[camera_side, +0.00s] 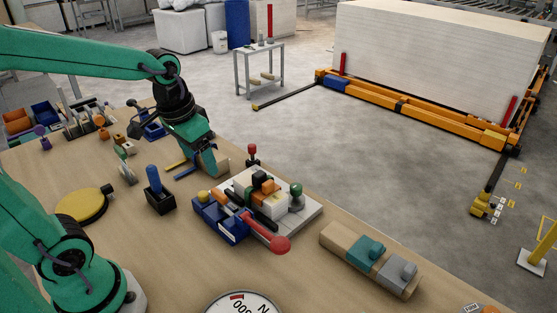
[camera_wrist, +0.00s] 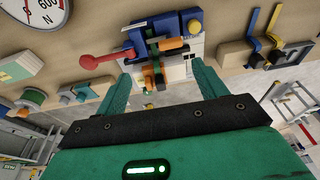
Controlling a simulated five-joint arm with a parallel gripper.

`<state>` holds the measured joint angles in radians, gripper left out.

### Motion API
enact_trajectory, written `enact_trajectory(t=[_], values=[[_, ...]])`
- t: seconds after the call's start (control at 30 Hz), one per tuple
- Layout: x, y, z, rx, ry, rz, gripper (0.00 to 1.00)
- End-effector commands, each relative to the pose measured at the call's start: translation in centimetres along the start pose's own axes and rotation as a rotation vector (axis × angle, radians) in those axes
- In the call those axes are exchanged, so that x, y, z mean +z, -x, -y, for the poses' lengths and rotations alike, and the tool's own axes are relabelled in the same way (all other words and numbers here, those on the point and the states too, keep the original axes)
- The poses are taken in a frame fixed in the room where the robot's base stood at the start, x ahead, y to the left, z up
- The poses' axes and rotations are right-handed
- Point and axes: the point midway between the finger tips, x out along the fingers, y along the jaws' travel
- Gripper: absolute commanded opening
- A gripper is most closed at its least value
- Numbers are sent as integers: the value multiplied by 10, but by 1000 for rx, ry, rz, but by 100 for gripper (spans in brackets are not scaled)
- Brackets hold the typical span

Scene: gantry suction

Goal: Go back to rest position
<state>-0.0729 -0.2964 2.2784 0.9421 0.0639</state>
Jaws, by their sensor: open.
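My gripper (camera_side: 210,168) hangs over the wooden bench, just left of and behind the clamp fixture (camera_side: 228,217) in the side view. In the wrist view its two teal fingers stand wide apart with nothing held between them, and my gripper (camera_wrist: 162,78) faces the clamp fixture (camera_wrist: 185,27). The fixture has a blue base, a light plate, orange and black clamp parts and a red-ended lever (camera_side: 277,244). The lever also shows at left in the wrist view (camera_wrist: 92,61). I cannot tell the exact height of the fingers above the bench.
A blue-handled tool in a black holder (camera_side: 153,190) and a yellow disc (camera_side: 82,205) stand left of my gripper. A wooden block with teal and grey parts (camera_side: 340,241) lies right of the fixture. A round dial (camera_side: 240,305) is at the front edge of the picture.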

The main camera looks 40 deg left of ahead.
Motion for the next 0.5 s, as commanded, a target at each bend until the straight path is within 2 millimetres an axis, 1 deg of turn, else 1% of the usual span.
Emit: enact_trajectory(t=[0.03, 0.2, 0.5], values=[[5, 6, -2, 0, -2, -26, 71], [22, 23, -9, 2, -4, -102, 71], [50, 42, -17, 11, -5, -227, 71]])
